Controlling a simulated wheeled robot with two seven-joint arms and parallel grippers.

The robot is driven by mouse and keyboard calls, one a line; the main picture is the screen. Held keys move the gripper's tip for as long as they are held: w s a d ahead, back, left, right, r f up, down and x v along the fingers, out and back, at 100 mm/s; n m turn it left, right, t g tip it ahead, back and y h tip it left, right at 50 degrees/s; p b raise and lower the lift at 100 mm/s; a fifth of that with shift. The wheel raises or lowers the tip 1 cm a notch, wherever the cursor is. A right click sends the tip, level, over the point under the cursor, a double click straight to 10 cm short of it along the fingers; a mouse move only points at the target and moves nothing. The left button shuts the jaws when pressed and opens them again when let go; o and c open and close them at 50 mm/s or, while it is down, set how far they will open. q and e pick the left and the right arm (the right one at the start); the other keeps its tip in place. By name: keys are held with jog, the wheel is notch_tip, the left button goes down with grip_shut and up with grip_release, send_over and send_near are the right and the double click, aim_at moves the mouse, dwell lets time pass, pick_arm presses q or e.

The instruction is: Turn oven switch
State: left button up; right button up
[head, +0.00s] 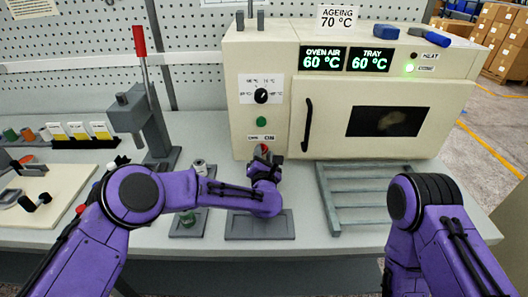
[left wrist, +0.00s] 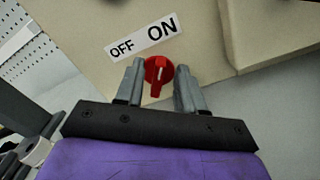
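The oven (head: 275,75) stands on the bench; its air and tray displays both read 60 °C. Its red switch (left wrist: 158,76) sits below the OFF/ON label (left wrist: 144,37) and carries a white mark pointing roughly upward in the left wrist view. My left gripper (left wrist: 160,84) is open, with one finger on each side of the switch; I cannot tell whether they touch it. In the head view my left gripper (head: 264,158) covers most of the switch. My right arm shows at the right, but its gripper is out of view.
A black dial (head: 261,96) and a green button (head: 261,121) sit above the switch. The oven door has a black handle (head: 307,125). A slatted metal rack (head: 370,190) lies in front. A red-handled press (head: 145,100) stands left of the oven.

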pick_arm(q)
jog(key=shift+w, duration=0.25)
jog(key=shift+c, duration=0.3)
grip_shut()
jog(key=shift+f+n+b, duration=0.15)
jog(key=shift+n+b, duration=0.25)
jog(key=shift+b, duration=0.5)
jog(key=n+b, duration=0.4)
jog(key=b, duration=0.3)
jog(key=a+n+b, duration=0.1)
jog(key=n+b, duration=0.3)
jog(key=b, duration=0.3)
jog(key=n+b, duration=0.4)
jog(key=b, duration=0.3)
jog(key=shift+a+f+b, duration=0.1)
jog(key=shift+a+b, duration=0.1)
jog(key=shift+b, duration=0.15)
jog(key=shift+r+n+b, duration=0.2)
jog(key=shift+n+b, duration=0.4)
jog(key=shift+b, duration=0.4)
jog(key=shift+o, duration=0.3)
grip_release()
